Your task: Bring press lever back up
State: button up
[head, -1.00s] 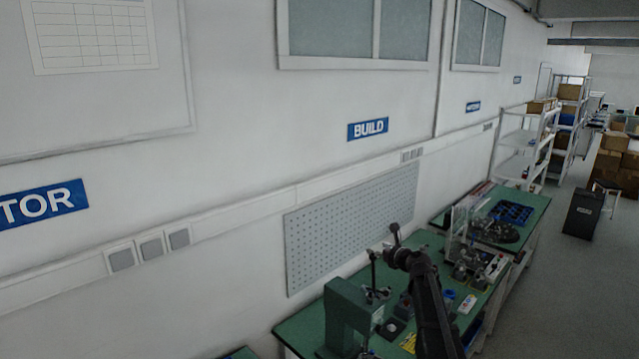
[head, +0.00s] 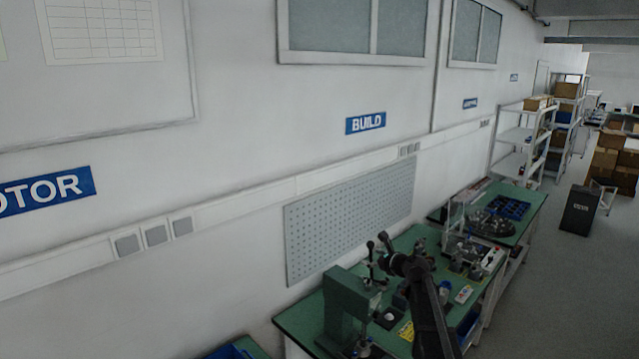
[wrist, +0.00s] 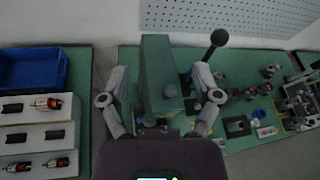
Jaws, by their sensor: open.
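The green press (head: 345,303) stands on the near green bench in the head view. In the wrist view, the press body (wrist: 158,60) lies between the two fingers of my gripper (wrist: 161,70), which are spread apart and hold nothing. The press lever (wrist: 218,40) shows there as a dark rod with a black ball knob. It reaches up and to the right, just beyond the right fingertip. I cannot tell whether that finger touches it. In the head view, my dark arm covers part of the area beside the press, and the fingers cannot be made out.
A blue bin (wrist: 32,68) and grey trays with small motor parts lie left of the press in the wrist view. Fixtures and small parts crowd the bench to the right. A grey pegboard (head: 350,222) is on the wall behind.

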jog(key=s+a+f+n+g+h+b, duration=0.1)
jog(key=s+a+f+n+g+b, duration=0.15)
jog(key=s+f+n+b, duration=0.55)
jog(key=s+a+f+n+g+h+b, duration=0.15)
jog(key=s+f+n+g+b, duration=0.35)
jog(key=s+f, duration=0.65)
jog(key=s+d+f+n+g+h+b, duration=0.2)
jog(key=s+f+n+b, duration=0.2)
jog(key=s+f+n, duration=0.2)
jog(key=s+d+f+n+g+h+b, duration=0.2)
jog(key=s+f+n+b, duration=0.3)
jog(key=s+f, duration=0.5)
jog(key=s+n+h, duration=0.1)
jog(key=n, duration=0.1)
jog(key=shift+s+n, duration=0.25)
jog(key=shift+n, duration=0.05)
